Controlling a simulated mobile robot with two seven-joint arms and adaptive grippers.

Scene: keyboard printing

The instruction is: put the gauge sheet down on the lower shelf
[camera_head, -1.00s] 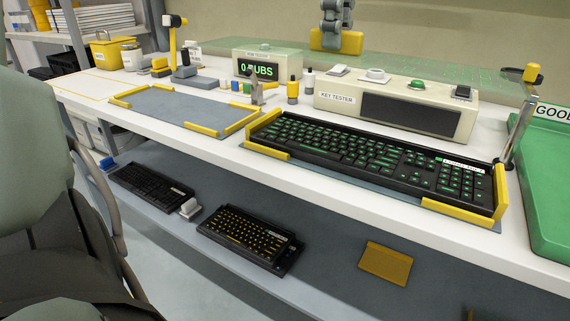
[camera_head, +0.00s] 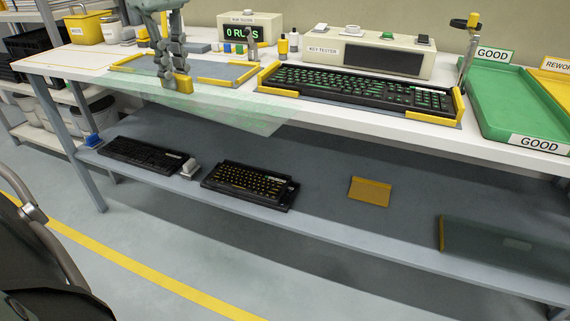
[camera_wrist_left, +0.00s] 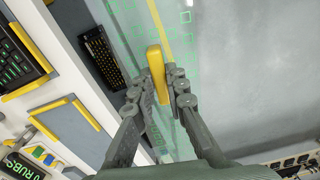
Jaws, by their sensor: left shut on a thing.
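The gauge sheet (camera_head: 235,110) is a clear, green-tinted sheet with green markings and a yellow handle. My left gripper (camera_head: 174,78) is shut on that handle and holds the sheet in the air at the bench's front edge, in front of the left blue pad. In the left wrist view the fingers (camera_wrist_left: 163,90) are on either side of the yellow handle (camera_wrist_left: 157,72), and the sheet (camera_wrist_left: 182,32) extends past them. The lower shelf (camera_head: 310,165) is grey and lies below the bench top. My right gripper is not in view.
The shelf between the yellow-lettered keyboard and yellow block is clear. A keyboard (camera_head: 350,88) and green GOOD tray (camera_head: 530,105) are above.

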